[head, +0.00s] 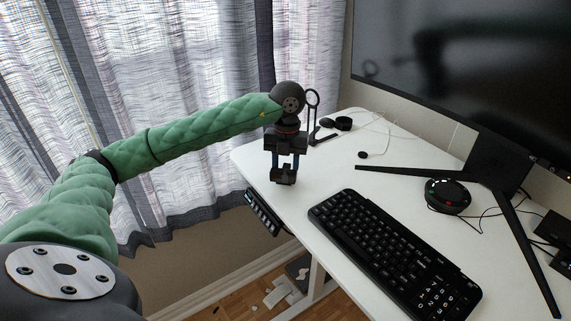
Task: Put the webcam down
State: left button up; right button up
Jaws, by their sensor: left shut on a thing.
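My left gripper (284,172) points down over the left end of the white desk, its two bluish fingers apart around a small black thing. It is shut on this thing, which I take to be the webcam (284,178), at the fingertips. The webcam is small and dark here, so its details are hard to make out. I cannot tell whether it touches the white desk (310,171) or hangs just above it. My right gripper is not in view.
A black keyboard (390,250) lies right of the gripper. A round black device (447,196) sits by the legs of the large monitor (470,70). Small black items and a white cable lie behind the gripper. The desk's left edge is close; a power strip (262,212) hangs below it.

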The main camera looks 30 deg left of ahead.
aim_at(287, 166)
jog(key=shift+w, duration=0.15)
pick_arm(q)
jog(key=shift+f, duration=0.1)
jog(key=o, duration=1.1)
jog(key=shift+c, duration=0.2)
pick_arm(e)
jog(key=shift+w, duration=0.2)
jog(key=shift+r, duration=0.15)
pick_arm(q)
jog(key=shift+r, duration=0.35)
notch_tip(287, 166, up, 12)
jog(key=w+p, duration=0.1)
jog(key=p, duration=0.3)
jog(key=shift+w+a+f, duration=0.15)
jog(key=shift+a+f, duration=0.05)
jog(key=shift+f, duration=0.05)
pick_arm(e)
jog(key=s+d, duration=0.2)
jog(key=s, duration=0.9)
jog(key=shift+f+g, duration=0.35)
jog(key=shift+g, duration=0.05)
